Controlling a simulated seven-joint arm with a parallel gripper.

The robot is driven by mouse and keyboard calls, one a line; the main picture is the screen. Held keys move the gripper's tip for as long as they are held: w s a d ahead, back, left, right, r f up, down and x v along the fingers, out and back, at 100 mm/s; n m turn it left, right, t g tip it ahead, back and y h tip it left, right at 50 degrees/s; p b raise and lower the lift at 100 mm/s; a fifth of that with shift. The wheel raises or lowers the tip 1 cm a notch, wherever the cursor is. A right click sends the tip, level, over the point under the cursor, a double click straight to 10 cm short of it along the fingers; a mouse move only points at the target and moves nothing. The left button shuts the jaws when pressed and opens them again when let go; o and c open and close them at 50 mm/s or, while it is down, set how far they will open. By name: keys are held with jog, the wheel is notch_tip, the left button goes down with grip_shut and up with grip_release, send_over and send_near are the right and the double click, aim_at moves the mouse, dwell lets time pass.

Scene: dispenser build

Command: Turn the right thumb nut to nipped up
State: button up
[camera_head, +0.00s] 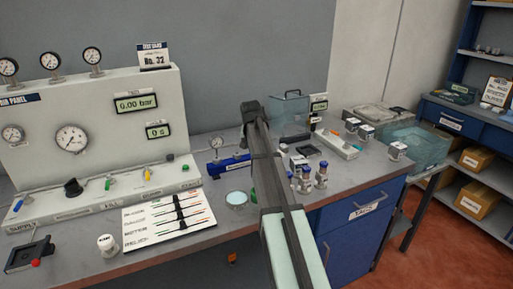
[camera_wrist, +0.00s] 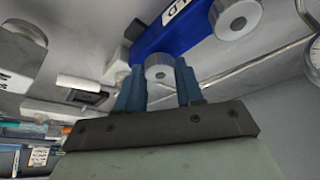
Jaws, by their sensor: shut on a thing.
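A blue clamp bar (camera_head: 228,164) lies on the bench behind the round clear dish, with its right end behind my arm. In the wrist view the blue bar (camera_wrist: 178,30) carries two round grey thumb nuts. The right thumb nut (camera_wrist: 158,66) sits between the blue fingertips of my gripper (camera_wrist: 158,80), which is shut on it. The left thumb nut (camera_wrist: 236,17) stands free, toward the gauge side. In the head view my gripper's fingertips and the right thumb nut are hidden by my arm. How tight the nut is cannot be told.
The test panel (camera_head: 90,120) with gauges stands at left. A small gauge (camera_head: 215,143) stands by the bar's left end. The clear dish (camera_head: 236,199) and printed card (camera_head: 168,219) lie in front. Several small fittings (camera_head: 320,173) stand just right of my arm.

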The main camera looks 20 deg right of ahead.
jog(key=shift+w+a+m+g+h, duration=0.1)
jog(key=shift+m+g+h, duration=0.25)
jog(key=shift+m, duration=0.95)
jog(key=o, duration=1)
jog(key=shift+o, duration=0.2)
jog(key=v, duration=1.3)
jog(key=shift+a+r, duration=0.15)
jog(key=shift+r, duration=0.25)
